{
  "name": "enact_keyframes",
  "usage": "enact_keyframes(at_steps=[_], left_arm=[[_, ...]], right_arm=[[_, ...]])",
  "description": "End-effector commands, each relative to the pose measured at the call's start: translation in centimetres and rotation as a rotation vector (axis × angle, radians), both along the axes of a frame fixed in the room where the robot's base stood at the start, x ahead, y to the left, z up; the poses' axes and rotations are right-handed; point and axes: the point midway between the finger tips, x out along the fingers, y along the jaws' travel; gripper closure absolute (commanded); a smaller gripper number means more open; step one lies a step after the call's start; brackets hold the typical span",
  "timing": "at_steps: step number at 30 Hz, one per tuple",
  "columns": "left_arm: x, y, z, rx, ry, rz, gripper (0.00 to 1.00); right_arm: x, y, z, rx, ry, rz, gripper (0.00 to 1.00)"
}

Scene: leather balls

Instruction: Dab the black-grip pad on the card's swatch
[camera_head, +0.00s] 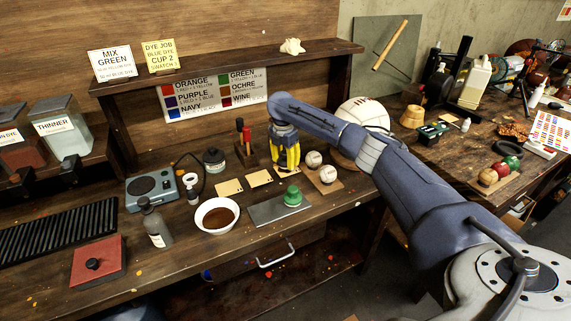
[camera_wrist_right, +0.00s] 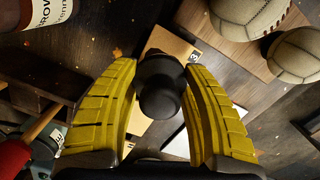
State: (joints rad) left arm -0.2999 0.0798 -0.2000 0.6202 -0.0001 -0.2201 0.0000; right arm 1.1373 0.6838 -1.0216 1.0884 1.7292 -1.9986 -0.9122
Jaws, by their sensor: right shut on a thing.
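My right gripper (camera_head: 287,160) hangs over the back of the bench, at the right end of a row of cards. In the right wrist view its yellow fingers (camera_wrist_right: 163,105) are closed around the black-grip pad (camera_wrist_right: 160,88); the fingers hide the pad in the head view. A tan card (camera_wrist_right: 172,48) with a small number 3 lies under and beyond the pad. Whether the pad touches it, I cannot tell. A middle card (camera_head: 258,177) and a left card (camera_head: 229,187) also lie on the bench. My left gripper is not in view.
Two pale balls (camera_head: 328,174) sit right of the gripper. A green-knobbed pad (camera_head: 292,197) stands on a grey plate (camera_head: 266,212), beside a bowl of brown liquid (camera_head: 217,216). A rack with red-handled tools (camera_head: 246,150) stands close left of the gripper.

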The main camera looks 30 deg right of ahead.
Motion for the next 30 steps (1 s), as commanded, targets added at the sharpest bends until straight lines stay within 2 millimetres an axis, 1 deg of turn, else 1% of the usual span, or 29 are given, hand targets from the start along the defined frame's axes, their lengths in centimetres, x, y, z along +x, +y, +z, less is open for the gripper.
enact_keyframes(at_steps=[21, 30], left_arm=[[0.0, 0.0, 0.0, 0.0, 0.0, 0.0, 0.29], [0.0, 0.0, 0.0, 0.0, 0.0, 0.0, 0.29]], right_arm=[[0.0, 0.0, 4.7, 0.0, -0.001, 0.0, 0.85], [0.0, 0.0, 5.3, 0.0, 0.001, 0.0, 0.85]])
